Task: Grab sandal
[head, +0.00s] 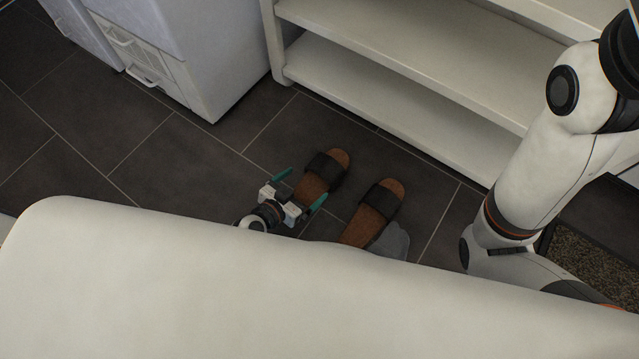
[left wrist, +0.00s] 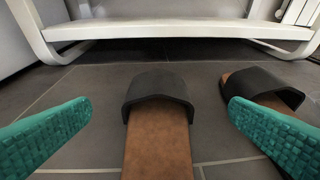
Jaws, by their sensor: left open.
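Two brown sandals with dark straps lie side by side on the floor. The left sandal (head: 323,173) is just ahead of my left gripper (head: 299,189), which is low over the floor with its teal fingers apart. In the left wrist view, that sandal (left wrist: 157,130) lies between the two open fingers (left wrist: 160,132), strap toward the far end. The fingers do not touch it there. The right sandal (head: 373,211) lies apart to the right and shows in part behind the right finger in the left wrist view (left wrist: 262,90). My right gripper is not in view.
A white shelf unit (head: 400,90) stands behind the sandals. White appliances (head: 180,50) stand at the upper left. A grey cloth-like item (head: 392,243) lies by the right sandal. A dark mat (head: 594,248) is at the right. Tiled floor (head: 150,165) is clear to the left.

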